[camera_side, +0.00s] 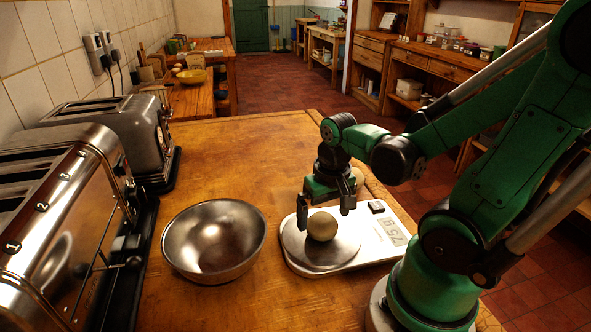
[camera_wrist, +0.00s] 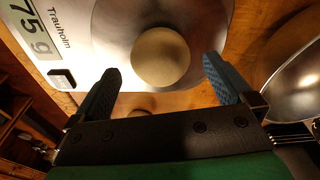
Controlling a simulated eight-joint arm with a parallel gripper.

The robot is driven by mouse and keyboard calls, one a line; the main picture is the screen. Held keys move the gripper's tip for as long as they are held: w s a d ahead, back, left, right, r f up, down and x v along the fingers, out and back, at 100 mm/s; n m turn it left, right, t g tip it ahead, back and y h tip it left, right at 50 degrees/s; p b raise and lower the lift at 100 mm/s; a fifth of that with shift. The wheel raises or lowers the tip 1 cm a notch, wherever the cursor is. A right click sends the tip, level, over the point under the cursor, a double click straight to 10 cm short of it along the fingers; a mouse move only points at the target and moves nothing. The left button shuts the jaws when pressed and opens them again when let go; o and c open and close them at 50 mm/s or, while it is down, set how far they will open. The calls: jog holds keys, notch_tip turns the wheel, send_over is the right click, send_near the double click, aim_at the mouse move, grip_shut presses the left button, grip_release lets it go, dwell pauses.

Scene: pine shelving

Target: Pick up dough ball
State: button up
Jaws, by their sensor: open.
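A pale, round dough ball (camera_side: 322,226) rests on the round metal plate of a white kitchen scale (camera_side: 375,242) in the side view. My gripper (camera_side: 325,208) is just above and behind the ball, with its fingers pointing down. In the wrist view the dough ball (camera_wrist: 160,57) lies ahead of and between the two blue fingertips of my gripper (camera_wrist: 160,80). The fingers are spread apart and hold nothing. The scale's display (camera_wrist: 28,33) shows in the wrist view and reads 75 g.
An empty metal bowl (camera_side: 214,240) stands left of the scale; part of it shows in the wrist view (camera_wrist: 300,85). Two metal toasters, a near one (camera_side: 60,225) and a far one (camera_side: 125,130), line the left wall. The wooden worktop (camera_side: 235,150) behind the bowl is clear.

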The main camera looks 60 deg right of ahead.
aim_at(324, 217)
jog(key=shift+w+d+f, duration=0.1)
jog(key=shift+w+f, duration=0.05)
jog(key=shift+f, duration=1.35)
jog(key=c, duration=0.6)
